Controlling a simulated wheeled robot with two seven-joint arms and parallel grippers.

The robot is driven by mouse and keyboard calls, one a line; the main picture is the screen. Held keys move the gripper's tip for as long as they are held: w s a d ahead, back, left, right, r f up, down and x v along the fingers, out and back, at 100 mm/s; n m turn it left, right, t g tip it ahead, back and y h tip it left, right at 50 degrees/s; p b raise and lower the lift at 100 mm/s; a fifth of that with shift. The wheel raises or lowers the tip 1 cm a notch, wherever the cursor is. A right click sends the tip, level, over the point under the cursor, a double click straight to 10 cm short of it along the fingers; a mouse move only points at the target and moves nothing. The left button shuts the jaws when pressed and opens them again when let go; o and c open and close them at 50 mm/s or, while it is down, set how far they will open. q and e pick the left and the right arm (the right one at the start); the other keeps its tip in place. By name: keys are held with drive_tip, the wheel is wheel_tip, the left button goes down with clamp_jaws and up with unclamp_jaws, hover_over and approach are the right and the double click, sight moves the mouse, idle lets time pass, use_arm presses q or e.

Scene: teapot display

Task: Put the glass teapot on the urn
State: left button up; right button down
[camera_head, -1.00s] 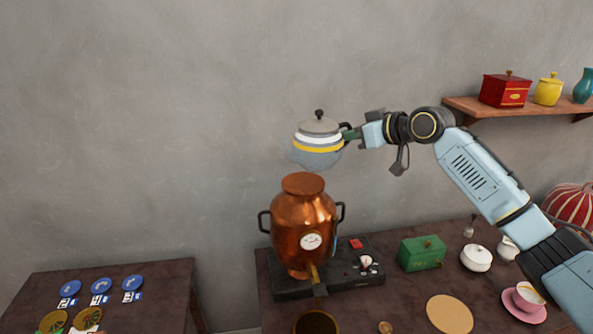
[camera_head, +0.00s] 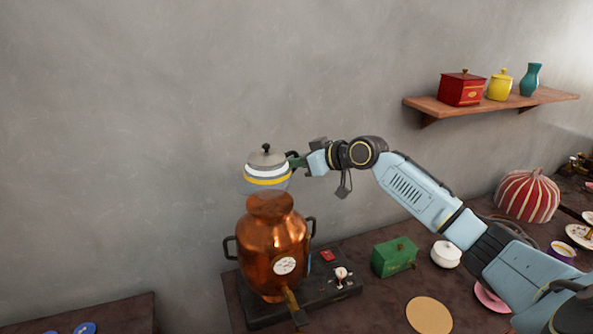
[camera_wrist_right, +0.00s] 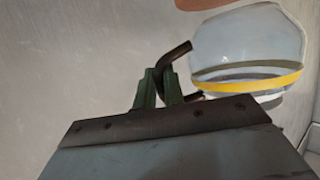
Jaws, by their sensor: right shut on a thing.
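The glass teapot (camera_head: 267,169) has a grey lid with a dark knob and white and yellow bands. It is upright, just above the copper urn (camera_head: 273,245). Its clear lower body overlaps the urn's top in the head view, and I cannot tell whether they touch. My right gripper (camera_head: 297,162) is shut on the teapot's dark handle at the pot's right side. In the right wrist view the green fingers (camera_wrist_right: 166,88) close around the handle, and the teapot (camera_wrist_right: 250,55) fills the upper right. My left gripper is not in view.
The urn stands on a dark base with a red switch (camera_head: 327,256) on the table. A green box (camera_head: 394,257), a white lidded pot (camera_head: 446,254) and a round tan mat (camera_head: 429,315) lie to the right. A wall shelf (camera_head: 490,102) holds two canisters and a vase.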

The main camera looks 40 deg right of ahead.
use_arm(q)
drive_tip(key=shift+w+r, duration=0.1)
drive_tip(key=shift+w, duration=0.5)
use_arm(e)
wheel_tip(320, 180, down, 2)
drive_tip(key=shift+f, duration=0.2)
drive_tip(key=c, duration=1.9)
unclamp_jaws()
drive_tip(key=shift+f, duration=0.15)
drive_tip(key=o, duration=0.4)
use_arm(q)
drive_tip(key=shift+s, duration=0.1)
